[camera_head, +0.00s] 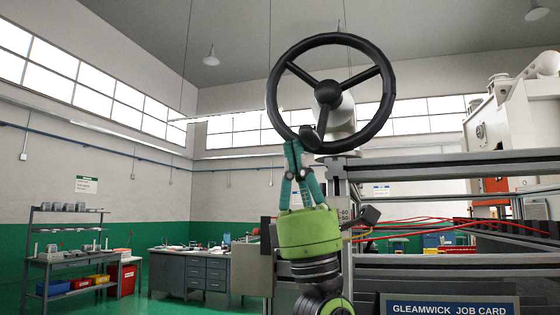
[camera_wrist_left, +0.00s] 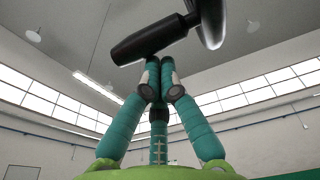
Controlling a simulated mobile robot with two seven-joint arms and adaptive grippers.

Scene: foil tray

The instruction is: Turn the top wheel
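The wheel (camera_head: 381,118) is a black ring with three spokes, upright at the upper middle of the head view. A dark knob handle (camera_head: 308,137) sits at its lower left rim. In the left wrist view the handle (camera_wrist_left: 150,42) is a dark cylinder crossing above the fingertips. My left gripper (camera_head: 293,146), green with teal fingers, comes up from below to the lower left rim. Its fingertips (camera_wrist_left: 159,64) are drawn together just under the handle, with nothing visible between them. Whether they touch it I cannot tell. My right gripper is not in view.
A grey metal frame (camera_head: 430,168) stands right of the wheel, with red cables (camera_head: 420,226) across it. A job card sign (camera_head: 449,306) is at the lower right. Workbenches (camera_head: 195,270) stand far back left. The space left of the wheel is open.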

